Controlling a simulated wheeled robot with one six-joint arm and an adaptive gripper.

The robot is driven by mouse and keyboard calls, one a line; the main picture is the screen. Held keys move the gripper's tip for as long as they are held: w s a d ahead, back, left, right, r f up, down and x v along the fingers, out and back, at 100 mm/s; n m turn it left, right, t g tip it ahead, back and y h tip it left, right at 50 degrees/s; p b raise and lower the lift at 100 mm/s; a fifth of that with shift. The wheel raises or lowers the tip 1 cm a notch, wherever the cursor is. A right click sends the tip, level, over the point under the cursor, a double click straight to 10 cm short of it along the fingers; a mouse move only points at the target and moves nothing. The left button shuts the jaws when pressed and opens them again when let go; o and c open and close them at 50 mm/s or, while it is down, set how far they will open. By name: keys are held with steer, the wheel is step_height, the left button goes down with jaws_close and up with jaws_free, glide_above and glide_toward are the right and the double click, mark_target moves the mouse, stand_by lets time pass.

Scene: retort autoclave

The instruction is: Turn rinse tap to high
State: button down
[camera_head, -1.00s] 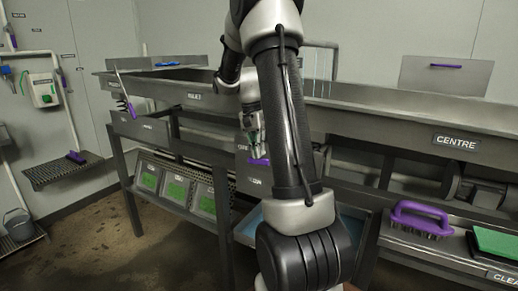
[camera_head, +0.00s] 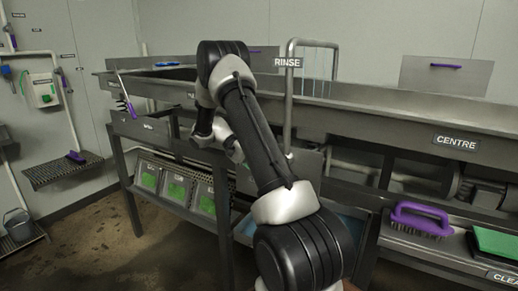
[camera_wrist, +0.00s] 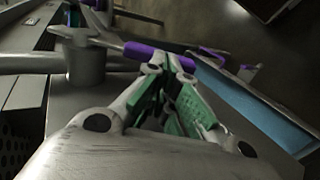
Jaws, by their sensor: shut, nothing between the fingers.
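A grey pipe with a RINSE label (camera_head: 287,62) rises behind my arm in the head view. In the wrist view a grey round body (camera_wrist: 84,62) has a lever with a purple grip (camera_wrist: 150,52), which looks like the tap handle. My gripper (camera_wrist: 170,64), with green finger pads, is shut and empty. Its fingertips are close to the purple grip; I cannot tell whether they touch it. In the head view my arm hides the gripper and the lever, so the lever's setting cannot be read.
The long metal trough (camera_head: 400,118) runs across behind my arm. A purple brush (camera_head: 420,217) and a green pad (camera_head: 497,241) lie on the right shelf. Green-marked panels (camera_head: 178,190) stand low at left. A blue tray (camera_wrist: 262,118) is below the gripper.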

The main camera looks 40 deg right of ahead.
steer(key=shift+w+f+x, duration=0.1)
steer(key=shift+f+x, duration=0.1)
steer(key=shift+x, duration=0.85)
steer(key=shift+w+f+x, duration=0.15)
steer(key=shift+f+x, duration=0.05)
steer(key=shift+x, duration=0.85)
steer(key=shift+a, duration=0.1)
